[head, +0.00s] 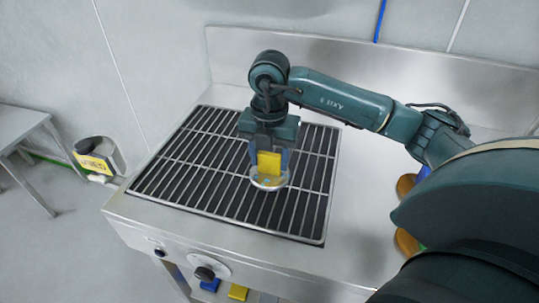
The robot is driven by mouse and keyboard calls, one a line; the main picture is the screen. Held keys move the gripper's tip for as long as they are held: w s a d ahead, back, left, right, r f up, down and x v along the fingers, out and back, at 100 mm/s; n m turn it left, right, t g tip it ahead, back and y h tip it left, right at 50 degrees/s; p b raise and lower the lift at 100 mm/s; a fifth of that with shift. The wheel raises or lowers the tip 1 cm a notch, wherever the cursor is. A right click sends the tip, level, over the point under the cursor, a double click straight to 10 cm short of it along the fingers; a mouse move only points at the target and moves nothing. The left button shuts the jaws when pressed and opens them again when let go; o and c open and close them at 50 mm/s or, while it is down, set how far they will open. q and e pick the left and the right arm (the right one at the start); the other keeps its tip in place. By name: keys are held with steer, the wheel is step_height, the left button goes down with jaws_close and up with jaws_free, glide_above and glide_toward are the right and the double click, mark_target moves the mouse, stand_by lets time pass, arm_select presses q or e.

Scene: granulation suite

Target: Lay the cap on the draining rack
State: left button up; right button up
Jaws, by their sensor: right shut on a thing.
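The draining rack (180,181) is a dark grid of metal bars set in the top of a steel counter. My right gripper (268,167) reaches in from the right and points down over the middle of the rack. It is shut on the cap (268,185), a small round silvery piece whose rim shows below the fingers. A yellow block shows between the fingers, above the rim. The cap is at or just above the bars; I cannot tell if it touches them. My left gripper is not in view.
The rack bars around the cap are clear. Round brown objects (405,184) on the counter at the right are partly hidden by my arm. A steel backsplash (340,60) rises behind. A container with a yellow label (95,163) stands left of the counter.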

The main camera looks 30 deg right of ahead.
mark_target(269, 154)
steer(key=o, duration=1.2)
arm_select(q)
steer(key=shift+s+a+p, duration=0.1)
steer(key=shift+p, duration=0.5)
arm_select(e)
step_height(269, 154, up, 12)
steer(key=shift+r, duration=0.1)
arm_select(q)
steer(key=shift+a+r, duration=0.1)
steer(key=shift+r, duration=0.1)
